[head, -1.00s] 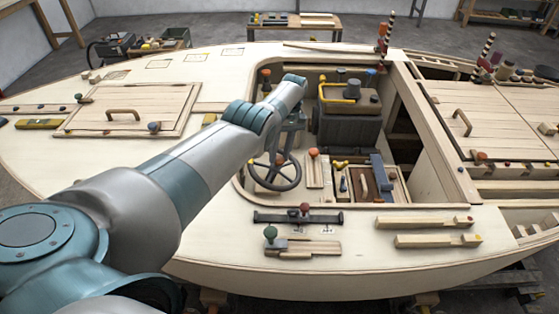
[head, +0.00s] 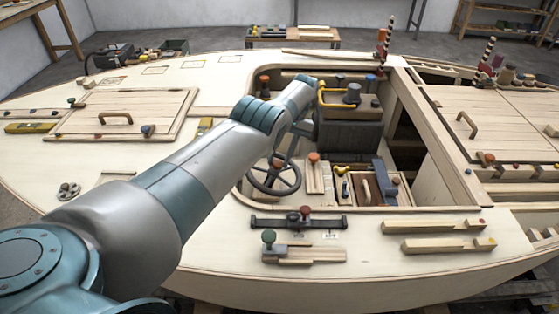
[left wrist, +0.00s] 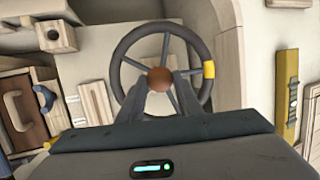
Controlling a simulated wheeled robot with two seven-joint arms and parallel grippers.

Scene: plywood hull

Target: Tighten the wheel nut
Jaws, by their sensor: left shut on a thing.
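The dark grey steering wheel (head: 274,187) stands in the cockpit at the front left corner of the opening. In the left wrist view the wheel (left wrist: 121,62) faces me, with thin spokes and a yellow band on its right rim. The round brown wheel nut (left wrist: 160,79) sits at its hub. My left gripper (left wrist: 161,86) is shut on the nut, with one finger on each side of it. In the head view my left gripper (head: 281,158) reaches down to the hub, and the arm hides part of it. My right gripper is in neither view.
A dark box with a yellow handle (head: 338,97) stands behind the wheel. A tray with a blue-grey tool (head: 384,178) lies to its right. A black bar with a knob (head: 299,222) and wooden blocks (head: 449,244) lie on the front deck.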

